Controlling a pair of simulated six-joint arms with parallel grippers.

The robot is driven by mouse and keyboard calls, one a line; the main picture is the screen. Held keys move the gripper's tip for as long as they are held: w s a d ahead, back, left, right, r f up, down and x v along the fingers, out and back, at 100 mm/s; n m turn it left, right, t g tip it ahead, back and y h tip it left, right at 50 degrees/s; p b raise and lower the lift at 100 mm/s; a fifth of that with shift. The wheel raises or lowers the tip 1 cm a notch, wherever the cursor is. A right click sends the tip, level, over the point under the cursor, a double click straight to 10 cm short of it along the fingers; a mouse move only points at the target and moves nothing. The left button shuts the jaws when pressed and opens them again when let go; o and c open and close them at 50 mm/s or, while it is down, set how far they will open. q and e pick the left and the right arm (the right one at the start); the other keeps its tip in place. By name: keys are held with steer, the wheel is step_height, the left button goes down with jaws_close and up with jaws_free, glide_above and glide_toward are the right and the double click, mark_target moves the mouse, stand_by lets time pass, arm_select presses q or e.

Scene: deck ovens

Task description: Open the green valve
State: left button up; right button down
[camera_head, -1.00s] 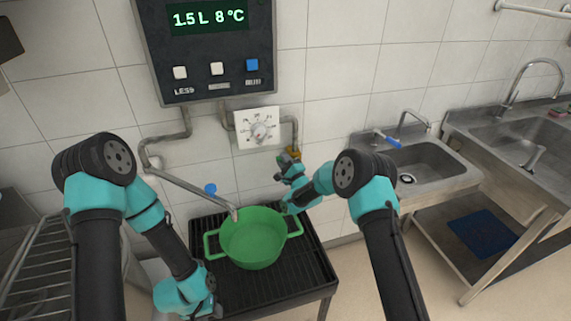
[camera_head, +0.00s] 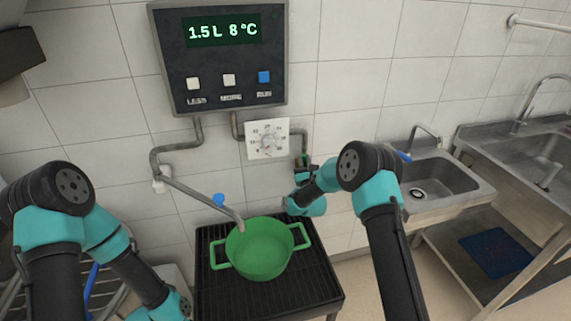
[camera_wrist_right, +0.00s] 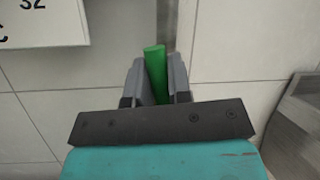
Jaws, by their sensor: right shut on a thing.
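The green valve's handle (camera_wrist_right: 155,72) stands upright between the two grey fingers of my right gripper (camera_wrist_right: 157,88) in the right wrist view. The fingers are shut on it. In the head view the right gripper (camera_head: 303,170) is at the green valve (camera_head: 305,158), low on the pipe right of the dial. The valve is small there and partly covered by the gripper. My left arm comes down at the lower left of the head view; its gripper is out of the picture.
A green pot (camera_head: 261,250) stands on a black grill stand (camera_head: 313,288) under the spout (camera_head: 205,200). A blue knob (camera_head: 219,200) is by the spout. A white dial (camera_head: 267,139) and a control panel (camera_head: 225,55) reading 1.5 L 8 °C are above. Sinks (camera_head: 445,185) are at right.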

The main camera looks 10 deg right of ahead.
steer(key=shift+d+m+g+h, duration=0.15)
steer(key=shift+d+m+h, duration=0.3)
steer(key=shift+m, duration=0.35)
steer(key=shift+d+m+g+h, duration=0.15)
steer(key=shift+d+m+h, duration=0.1)
steer(key=shift+m+h, duration=0.45)
steer(key=c, duration=1.1)
jaws_free()
steer(key=shift+o, duration=0.2)
steer(key=v, duration=1.7)
steer(key=shift+s+d, duration=0.15)
steer(key=shift+f, duration=0.15)
